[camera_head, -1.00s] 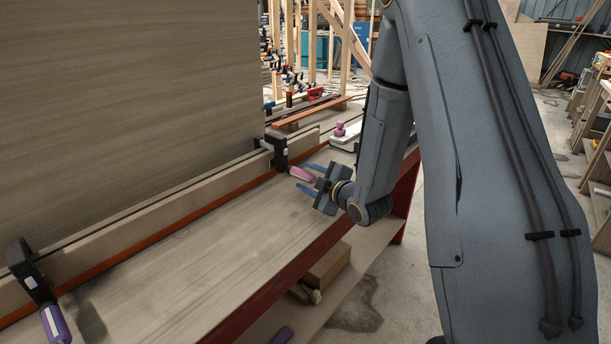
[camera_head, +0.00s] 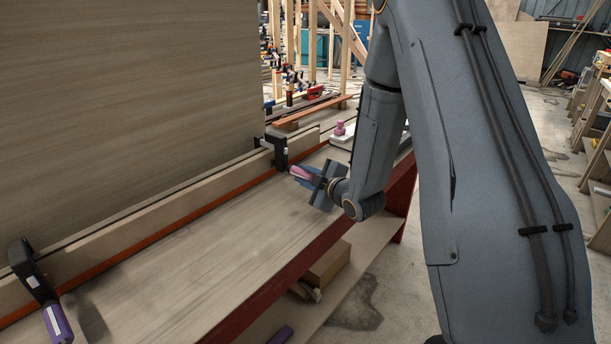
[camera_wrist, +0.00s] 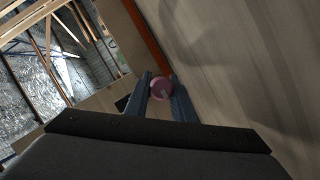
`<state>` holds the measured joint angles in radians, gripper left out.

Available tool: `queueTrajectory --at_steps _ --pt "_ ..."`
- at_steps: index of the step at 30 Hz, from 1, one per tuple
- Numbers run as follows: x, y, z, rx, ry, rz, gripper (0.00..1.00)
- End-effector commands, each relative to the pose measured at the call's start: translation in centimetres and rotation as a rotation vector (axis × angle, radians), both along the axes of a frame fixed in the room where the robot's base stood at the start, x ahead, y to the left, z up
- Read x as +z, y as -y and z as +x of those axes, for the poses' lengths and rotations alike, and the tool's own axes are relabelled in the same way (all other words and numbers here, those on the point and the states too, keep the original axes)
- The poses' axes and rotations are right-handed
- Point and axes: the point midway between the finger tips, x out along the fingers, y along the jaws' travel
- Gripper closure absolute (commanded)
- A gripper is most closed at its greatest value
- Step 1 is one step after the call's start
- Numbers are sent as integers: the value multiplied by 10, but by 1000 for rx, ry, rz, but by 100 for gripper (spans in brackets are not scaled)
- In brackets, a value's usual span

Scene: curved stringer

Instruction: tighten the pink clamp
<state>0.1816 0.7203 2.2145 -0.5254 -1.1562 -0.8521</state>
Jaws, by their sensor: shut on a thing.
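The pink clamp has a pink handle (camera_head: 301,173) and a black body (camera_head: 279,152) fixed on the long strip at the back of the bench. The handle points out toward the front of the bench. My gripper (camera_head: 308,175) is around the handle, with its blue fingers shut on it. In the wrist view the round pink handle end (camera_wrist: 161,88) sits between my two fingertips (camera_wrist: 161,93). The far side of the handle is partly hidden by the fingers.
A purple-handled clamp (camera_head: 55,322) stands at the near left of the same strip. A pink object (camera_head: 340,128) rests on a white item at the bench's far end. A tall wooden panel (camera_head: 130,90) rises behind the strip. The bench top (camera_head: 220,235) between is clear.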

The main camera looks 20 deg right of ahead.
Motion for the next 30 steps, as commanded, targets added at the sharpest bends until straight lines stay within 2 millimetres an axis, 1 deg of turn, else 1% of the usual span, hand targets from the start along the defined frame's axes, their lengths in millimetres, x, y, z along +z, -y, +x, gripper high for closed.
queueTrajectory --at_steps 5,11,30 --pt "2 1 0 0 -42 58 100" --pt "3 1 0 -1 -129 176 100" --pt "3 2 0 0 -485 666 100"
